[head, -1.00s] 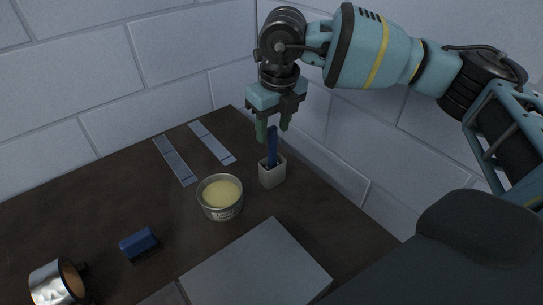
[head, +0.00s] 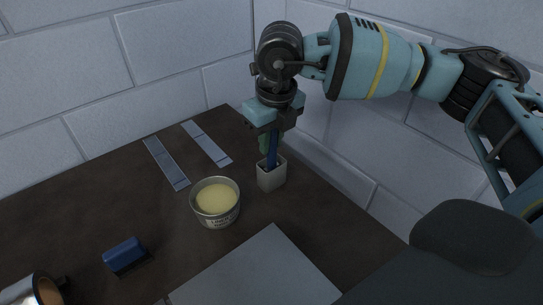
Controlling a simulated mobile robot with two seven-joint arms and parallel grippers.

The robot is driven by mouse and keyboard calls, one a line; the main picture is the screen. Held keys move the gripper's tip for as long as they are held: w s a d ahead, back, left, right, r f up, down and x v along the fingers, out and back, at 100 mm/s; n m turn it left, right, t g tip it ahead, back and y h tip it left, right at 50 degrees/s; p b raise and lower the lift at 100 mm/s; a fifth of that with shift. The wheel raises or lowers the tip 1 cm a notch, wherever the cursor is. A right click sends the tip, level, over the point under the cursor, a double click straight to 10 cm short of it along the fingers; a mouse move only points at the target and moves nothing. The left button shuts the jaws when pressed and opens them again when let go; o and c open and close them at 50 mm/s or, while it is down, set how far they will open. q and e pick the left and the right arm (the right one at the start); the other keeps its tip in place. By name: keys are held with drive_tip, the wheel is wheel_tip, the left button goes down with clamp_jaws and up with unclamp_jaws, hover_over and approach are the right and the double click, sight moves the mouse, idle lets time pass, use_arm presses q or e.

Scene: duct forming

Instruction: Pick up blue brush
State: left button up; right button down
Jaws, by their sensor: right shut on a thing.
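The blue brush (head: 272,158) stands upright in a small pale square holder (head: 271,179) near the table's right edge. My right gripper (head: 271,143) is above the holder, pointing down, with its green fingers shut on the upper part of the brush handle. The brush's lower end is hidden inside the holder. My left gripper is not in view.
An open tin of yellowish paste (head: 216,202) stands just left of the holder. Two flat metal strips (head: 166,163) lie behind it. A blue block-like object (head: 124,253), a shiny metal cup (head: 37,291) and a grey plate (head: 254,270) are nearer. A block wall rises behind.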

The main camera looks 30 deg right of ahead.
wheel_tip(320, 180, up, 10)
drive_tip(key=shift+r, duration=0.1)
idle(0.7)
idle(3.1)
